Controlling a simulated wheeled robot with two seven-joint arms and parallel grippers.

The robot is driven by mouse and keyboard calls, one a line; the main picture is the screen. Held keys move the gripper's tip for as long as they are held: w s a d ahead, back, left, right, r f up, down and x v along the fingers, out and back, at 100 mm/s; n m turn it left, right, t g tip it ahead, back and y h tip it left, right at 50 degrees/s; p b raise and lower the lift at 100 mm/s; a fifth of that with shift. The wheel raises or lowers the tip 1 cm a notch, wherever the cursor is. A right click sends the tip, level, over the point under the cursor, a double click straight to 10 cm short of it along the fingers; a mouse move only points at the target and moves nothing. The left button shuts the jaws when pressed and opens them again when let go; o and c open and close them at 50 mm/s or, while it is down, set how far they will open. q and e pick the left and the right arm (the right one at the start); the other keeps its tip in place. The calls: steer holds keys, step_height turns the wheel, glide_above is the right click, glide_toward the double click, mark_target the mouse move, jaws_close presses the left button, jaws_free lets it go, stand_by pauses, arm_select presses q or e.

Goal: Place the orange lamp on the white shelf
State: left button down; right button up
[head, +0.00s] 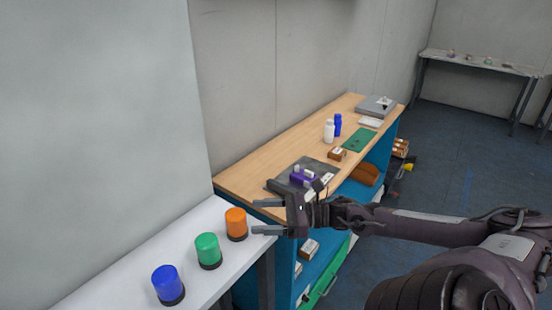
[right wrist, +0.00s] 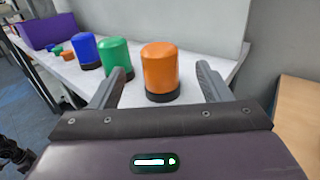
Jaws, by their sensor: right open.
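The orange lamp (head: 236,222) stands upright on its black base on the white shelf (head: 110,280), near the shelf's right end. It also shows in the right wrist view (right wrist: 160,72). My right gripper (head: 254,216) is open and empty, level with the lamp. Its fingers point at the lamp from the right, one towards each side of it. In the right wrist view (right wrist: 160,80) the lamp appears between the two fingers, with a gap on each side. Whether the tips have reached the lamp is hard to tell. My left gripper is in neither view.
A green lamp (head: 207,249) and a blue lamp (head: 168,284) stand in a row beside the orange one. A wooden workbench (head: 245,181) adjoins behind, with bottles (head: 329,130) and a purple object (head: 303,178). A purple box (right wrist: 45,33) stands farther along the shelf.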

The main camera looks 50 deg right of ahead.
steer(key=shift+v, duration=1.55)
